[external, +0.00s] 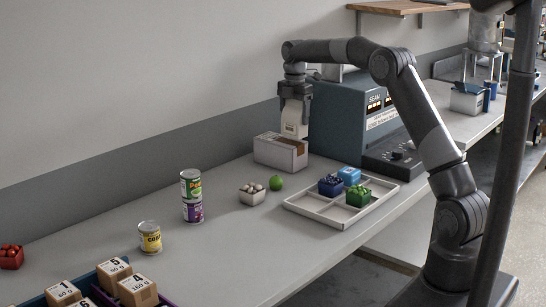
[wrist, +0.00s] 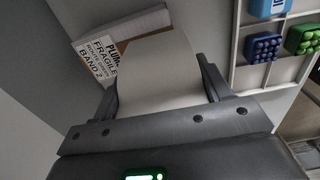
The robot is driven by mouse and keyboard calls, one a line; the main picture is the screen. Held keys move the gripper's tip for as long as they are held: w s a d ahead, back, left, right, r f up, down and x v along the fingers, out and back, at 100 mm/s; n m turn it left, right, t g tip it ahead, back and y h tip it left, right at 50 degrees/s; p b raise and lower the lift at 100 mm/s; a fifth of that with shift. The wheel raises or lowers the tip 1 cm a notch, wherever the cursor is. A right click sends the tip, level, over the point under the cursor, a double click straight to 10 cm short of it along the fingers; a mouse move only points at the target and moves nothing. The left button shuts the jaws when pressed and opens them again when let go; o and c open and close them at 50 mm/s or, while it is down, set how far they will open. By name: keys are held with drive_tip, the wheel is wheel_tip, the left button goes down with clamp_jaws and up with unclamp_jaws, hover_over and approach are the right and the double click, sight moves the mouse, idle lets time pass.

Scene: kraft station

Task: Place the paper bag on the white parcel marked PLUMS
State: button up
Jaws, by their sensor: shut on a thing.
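The pale paper bag (external: 293,122) hangs upright from my gripper (external: 295,97) over the white parcel (external: 279,155). In the wrist view the bag (wrist: 158,72) sits between the two fingers of my gripper (wrist: 160,92), which are shut on it. The parcel (wrist: 103,60) lies beyond the bag there, with a label reading PLUM and FRAGILE; the bag hides part of the label. The parcel's top shows brown cardboard. The bag's lower edge overlaps the parcel's top in the external view; I cannot tell whether they touch.
A blue-grey machine (external: 343,118) marked SEAM stands close right of the parcel. A divided tray (external: 321,216) holds blue and green baskets.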

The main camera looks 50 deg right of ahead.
drive_tip(key=shift+f, duration=1.25)
drive_tip(key=shift+f, duration=0.15)
drive_tip(key=o, duration=1.2)
drive_tip(key=shift+c, duration=0.2)
